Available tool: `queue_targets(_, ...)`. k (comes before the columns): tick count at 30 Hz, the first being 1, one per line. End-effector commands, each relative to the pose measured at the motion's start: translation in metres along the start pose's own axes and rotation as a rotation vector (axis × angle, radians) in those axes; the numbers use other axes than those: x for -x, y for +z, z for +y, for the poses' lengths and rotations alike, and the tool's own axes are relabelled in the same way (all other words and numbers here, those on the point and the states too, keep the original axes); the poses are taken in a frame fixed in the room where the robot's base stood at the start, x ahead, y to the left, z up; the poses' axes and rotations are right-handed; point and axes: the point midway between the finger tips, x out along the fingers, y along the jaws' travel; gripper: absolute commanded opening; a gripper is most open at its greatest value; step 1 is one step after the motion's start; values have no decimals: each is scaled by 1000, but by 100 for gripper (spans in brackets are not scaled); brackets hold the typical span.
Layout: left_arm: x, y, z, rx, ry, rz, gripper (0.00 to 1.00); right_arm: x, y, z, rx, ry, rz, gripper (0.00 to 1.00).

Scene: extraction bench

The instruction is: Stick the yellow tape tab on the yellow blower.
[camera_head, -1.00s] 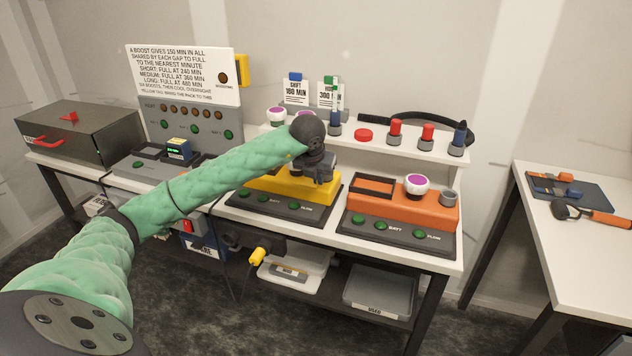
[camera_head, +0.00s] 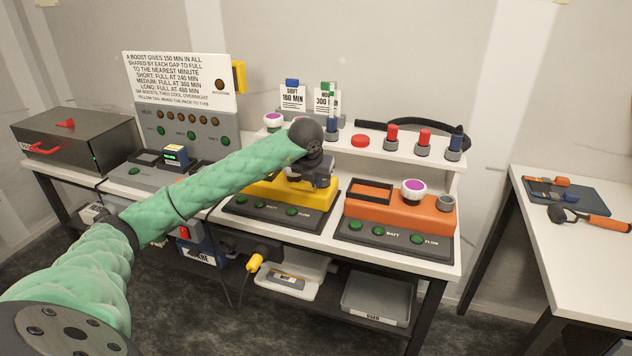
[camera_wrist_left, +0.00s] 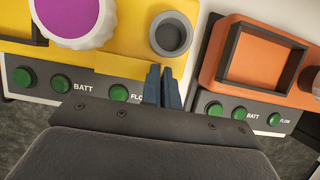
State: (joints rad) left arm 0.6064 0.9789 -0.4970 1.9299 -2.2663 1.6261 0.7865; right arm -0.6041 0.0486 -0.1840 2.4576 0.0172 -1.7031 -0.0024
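The yellow blower (camera_head: 313,193) stands on the bench on a dark base with green buttons. In the left wrist view the blower (camera_wrist_left: 123,28) shows a white and purple knob and a grey socket. A flat yellow strip, which looks like the tape tab (camera_wrist_left: 122,66), lies across its front edge. My left gripper (camera_wrist_left: 161,72) points down at the blower's front, its blue fingers close together at the strip's right end. The fingers appear shut on it; the contact itself is hidden. In the head view the left gripper (camera_head: 312,180) covers part of the blower. My right gripper is out of view.
An orange blower (camera_head: 400,212) stands close on the right. Behind is a raised white shelf (camera_head: 345,140) with pegs and cards. A charger with a lettered board (camera_head: 180,80) and a dark metal box (camera_head: 80,140) stand left. Bins (camera_head: 375,300) sit below.

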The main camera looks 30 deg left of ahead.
Motion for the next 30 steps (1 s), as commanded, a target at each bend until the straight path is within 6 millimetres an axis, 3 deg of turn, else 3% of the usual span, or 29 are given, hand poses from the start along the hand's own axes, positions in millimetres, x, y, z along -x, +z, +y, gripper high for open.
queue_targets(30, -10, -4, 0, 0, 0, 0, 0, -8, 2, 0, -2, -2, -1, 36)
